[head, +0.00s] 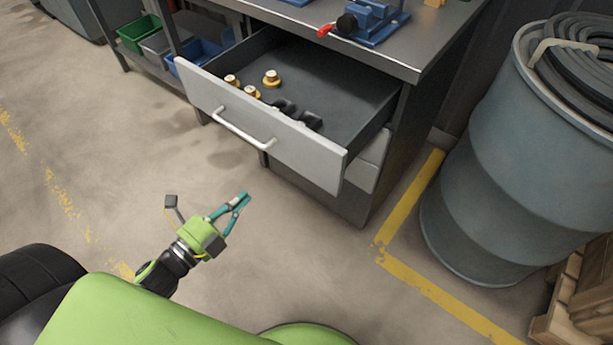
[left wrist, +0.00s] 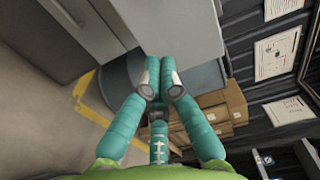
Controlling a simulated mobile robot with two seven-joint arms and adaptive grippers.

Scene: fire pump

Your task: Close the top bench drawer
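The top bench drawer (head: 215,100) stands pulled well out of the workbench (head: 412,72), with its pale grey front and bar handle (head: 243,130) facing my side. Brass fittings (head: 271,78) and dark parts (head: 308,120) lie inside it. My left gripper (head: 243,199) is below and in front of the drawer front, apart from it, with nothing held. In the left wrist view its turquoise fingers (left wrist: 160,88) come together at the tips, and a pale grey panel (left wrist: 180,30) shows beyond them. My right gripper is in neither view.
A blue-grey drum (head: 500,170) with coiled hose (head: 575,60) stands right of the bench, near a wooden crate (head: 578,300). A blue vise (head: 372,20) sits on the bench top. Bins (head: 139,33) are on the shelf at left. The floor before the drawer is clear.

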